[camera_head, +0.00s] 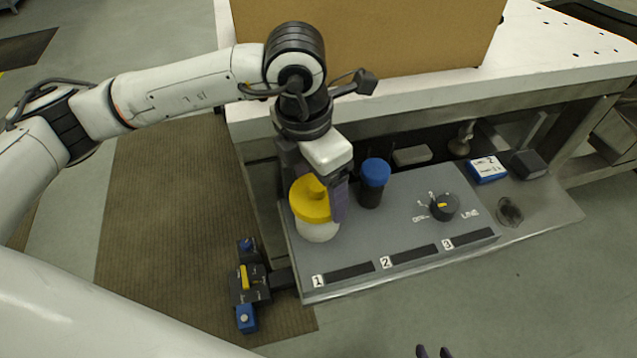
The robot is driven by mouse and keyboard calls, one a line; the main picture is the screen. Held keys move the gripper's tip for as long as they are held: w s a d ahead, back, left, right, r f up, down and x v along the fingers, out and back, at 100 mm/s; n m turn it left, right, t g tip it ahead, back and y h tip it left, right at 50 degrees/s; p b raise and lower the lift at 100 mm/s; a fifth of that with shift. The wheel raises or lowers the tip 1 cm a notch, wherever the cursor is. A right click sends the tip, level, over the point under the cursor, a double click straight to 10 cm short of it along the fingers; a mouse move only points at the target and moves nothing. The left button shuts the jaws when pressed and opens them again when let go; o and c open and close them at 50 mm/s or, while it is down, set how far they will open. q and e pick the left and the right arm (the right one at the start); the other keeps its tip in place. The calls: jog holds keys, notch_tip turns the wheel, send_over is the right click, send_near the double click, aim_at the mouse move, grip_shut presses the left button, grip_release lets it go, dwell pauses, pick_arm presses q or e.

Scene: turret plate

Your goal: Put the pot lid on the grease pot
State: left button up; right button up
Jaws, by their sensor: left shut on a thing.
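The yellow pot lid (312,208) is held by my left gripper (314,186), whose dark fingers come down on both sides of its knob. The white grease pot (317,232) stands upright directly under the lid, at the left end of the grey plate. The lid covers the pot's mouth from this angle, and I cannot tell whether it rests fully on the rim. My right gripper (433,352) shows only as two dark fingertips at the bottom edge, apart, with nothing seen between them.
A dark jar with a blue cap (375,172) stands close right of the pot. The grey plate (400,215) carries a black knob (444,206) and numbered slots. A blue-white box (487,169) lies farther right. A cardboard box (370,35) sits on the white bench above.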

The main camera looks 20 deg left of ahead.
dwell(0.3)
pick_arm(q)
jog(key=o, duration=1.1)
jog(key=shift+f, duration=0.1)
jog(key=shift+o, duration=0.4)
jog(key=shift+r+p, duration=1.75)
jog(key=shift+r, duration=1.8)
